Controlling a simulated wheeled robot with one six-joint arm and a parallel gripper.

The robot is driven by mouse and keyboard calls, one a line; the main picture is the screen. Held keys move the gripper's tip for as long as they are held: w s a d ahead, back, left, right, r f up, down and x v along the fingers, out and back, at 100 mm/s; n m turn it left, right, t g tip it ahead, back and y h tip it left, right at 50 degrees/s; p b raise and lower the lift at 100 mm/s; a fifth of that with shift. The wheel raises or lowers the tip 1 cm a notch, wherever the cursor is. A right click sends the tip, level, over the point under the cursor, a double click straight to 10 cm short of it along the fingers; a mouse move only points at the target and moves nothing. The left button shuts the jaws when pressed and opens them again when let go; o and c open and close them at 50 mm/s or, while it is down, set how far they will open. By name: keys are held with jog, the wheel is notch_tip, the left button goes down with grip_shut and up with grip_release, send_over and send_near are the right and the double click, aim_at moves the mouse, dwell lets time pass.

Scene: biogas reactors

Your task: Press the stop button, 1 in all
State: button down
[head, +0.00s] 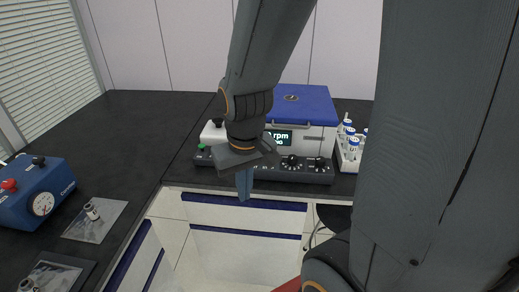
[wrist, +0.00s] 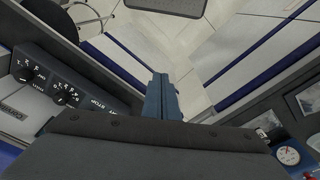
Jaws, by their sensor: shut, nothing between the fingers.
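The black control panel (head: 305,171) runs along the front of a blue-lidded device and carries dark knobs and a green button (head: 201,147) at its left end. In the wrist view the panel (wrist: 75,92) shows at the left, with two dial knobs and white lettering that seems to read STOP. The stop button itself is not visible; my arm and gripper cover part of the panel. My gripper (head: 244,194) is shut and empty, pointing down in front of the panel near the bench edge. Its fingers (wrist: 167,82) show together in the wrist view.
The blue-lidded device (head: 300,104) has a lit display reading rpm. A rack of blue-capped vials (head: 350,145) stands right of it. A blue box with a gauge (head: 40,190) and a red knob stands on the left bench. The floor below my gripper is open.

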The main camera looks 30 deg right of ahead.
jog(key=w+d+r+m+t+h+b, duration=0.1)
jog(key=w+d+r+m+h, duration=0.1)
jog(key=w+d+r+m, duration=0.4)
jog(key=w+d+r, duration=0.5)
jog(key=w+d, duration=0.1)
jog(key=d, duration=0.2)
jog(key=shift+w+m+t+b, duration=0.3)
jog(key=shift+w+m+b, duration=0.1)
jog(key=x, duration=0.4)
jog(key=p+x, duration=0.1)
jog(key=x, duration=0.3)
jog(key=p+x, duration=0.1)
jog(key=x, duration=0.3)
jog(key=shift+s+a+f, duration=0.25)
jog(key=shift+s+f, duration=0.05)
jog(key=shift+f, duration=0.05)
jog(key=shift+f+p, duration=0.3)
jog(key=shift+f, duration=0.4)
jog(key=shift+f, duration=0.1)
